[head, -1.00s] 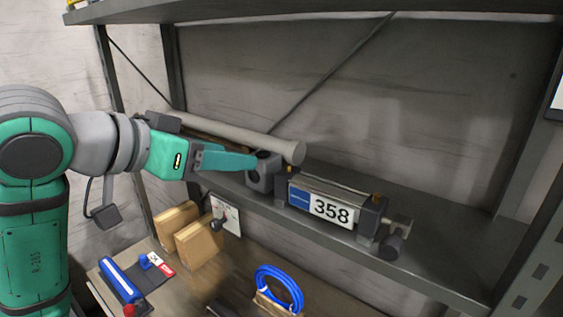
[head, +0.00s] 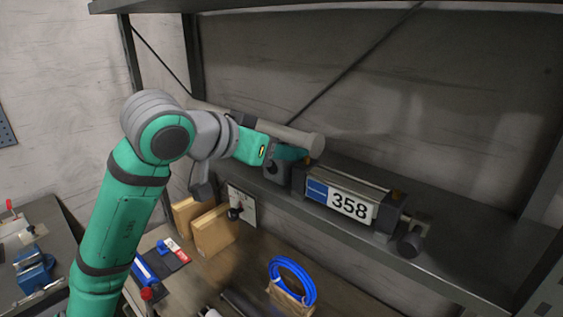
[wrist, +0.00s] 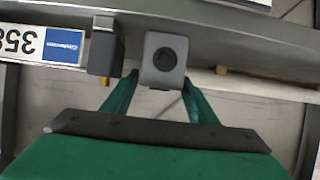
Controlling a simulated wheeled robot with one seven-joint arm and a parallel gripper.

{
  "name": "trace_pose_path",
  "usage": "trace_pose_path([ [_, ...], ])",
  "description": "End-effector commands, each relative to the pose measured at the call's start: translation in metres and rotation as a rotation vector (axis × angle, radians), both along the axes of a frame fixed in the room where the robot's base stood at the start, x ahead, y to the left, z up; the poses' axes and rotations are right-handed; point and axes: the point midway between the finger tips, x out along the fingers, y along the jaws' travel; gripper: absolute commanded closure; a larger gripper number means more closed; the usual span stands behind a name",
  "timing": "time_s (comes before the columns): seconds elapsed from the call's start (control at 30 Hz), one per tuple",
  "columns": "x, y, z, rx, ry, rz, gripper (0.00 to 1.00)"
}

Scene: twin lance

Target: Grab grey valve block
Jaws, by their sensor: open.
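The grey valve block (head: 277,171), with a dark round hole in its face, sits on the shelf just left of the cylinder labelled 358 (head: 349,205). In the wrist view the block (wrist: 166,60) is ahead of my gripper (wrist: 160,82), between the lines of its two green fingers. The fingers are apart, with nothing held. In the head view my gripper (head: 291,154) is at the block's upper edge and partly covers it. I cannot tell whether the fingertips touch it.
The cylinder's dark end piece (wrist: 101,52) stands close beside the block. A long grey rod (head: 303,139) lies behind on the shelf (head: 460,240). Below, the bench holds wooden blocks (head: 214,231) and a blue hose coil (head: 292,281). The shelf's right part is clear.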

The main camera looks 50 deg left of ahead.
Motion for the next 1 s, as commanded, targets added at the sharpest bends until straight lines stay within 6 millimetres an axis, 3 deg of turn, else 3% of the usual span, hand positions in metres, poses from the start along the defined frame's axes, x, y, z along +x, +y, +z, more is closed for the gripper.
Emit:
trace_pose_path([
  [0.27, 0.002, 0.0, -0.001, 0.001, -0.001, 0.001, 0.49],
  [0.4, 0.002, 0.0, -0.001, 0.001, -0.001, 0.001, 0.83],
  [0.43, 0.002, 0.0, -0.001, 0.001, -0.001, 0.001, 0.85],
  [0.77, 0.002, 0.0, 0.002, 0.002, -0.002, 0.0, 0.85],
  [1.0, 0.003, -0.001, 0.029, 0.002, -0.003, -0.001, 0.85],
])
